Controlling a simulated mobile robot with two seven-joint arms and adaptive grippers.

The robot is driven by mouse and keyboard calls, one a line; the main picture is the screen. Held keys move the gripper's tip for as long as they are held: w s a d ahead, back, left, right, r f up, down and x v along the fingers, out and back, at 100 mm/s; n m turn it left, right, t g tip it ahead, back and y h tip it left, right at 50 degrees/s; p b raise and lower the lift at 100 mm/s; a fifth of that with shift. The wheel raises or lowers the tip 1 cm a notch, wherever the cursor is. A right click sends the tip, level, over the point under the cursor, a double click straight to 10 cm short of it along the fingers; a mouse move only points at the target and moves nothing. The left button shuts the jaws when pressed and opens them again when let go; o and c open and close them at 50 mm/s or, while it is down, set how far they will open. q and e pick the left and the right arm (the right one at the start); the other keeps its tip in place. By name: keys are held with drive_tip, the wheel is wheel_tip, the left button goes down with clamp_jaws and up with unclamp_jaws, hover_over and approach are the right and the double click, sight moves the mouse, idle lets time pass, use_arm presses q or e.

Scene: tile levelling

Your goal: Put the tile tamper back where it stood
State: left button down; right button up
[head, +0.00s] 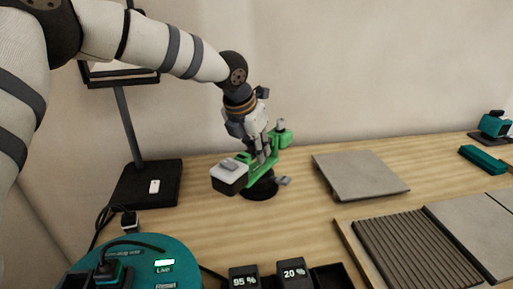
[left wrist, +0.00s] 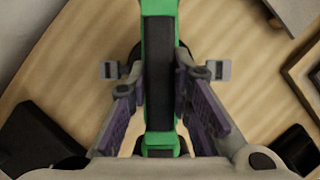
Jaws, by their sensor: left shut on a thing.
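The tile tamper (head: 262,172) is a green tool with a grey-and-black block at its left end, a green knob at its right end and a black round foot below. My left gripper (head: 264,155) is above it, shut on its handle. In the left wrist view the black grip of the tamper (left wrist: 159,65) runs between the two fingers of my left gripper (left wrist: 160,115), with a grey tab out to each side. The foot is at or just above the wooden table; I cannot tell if it touches. My right gripper is out of view.
A loose grey tile (head: 360,176) lies tilted right of the tamper. A ribbed bed (head: 418,250) with laid tiles is at front right. A black stand (head: 146,184) is at left, a teal device (head: 140,265) and percent displays (head: 268,277) in front. Teal tools (head: 485,158) lie far right.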

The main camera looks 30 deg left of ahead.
use_arm(q)
drive_tip(key=shift+r, duration=0.1)
drive_tip(key=c, duration=1.4)
unclamp_jaws()
drive_tip(key=shift+o, duration=0.2)
drive_tip(key=shift+s, duration=0.1)
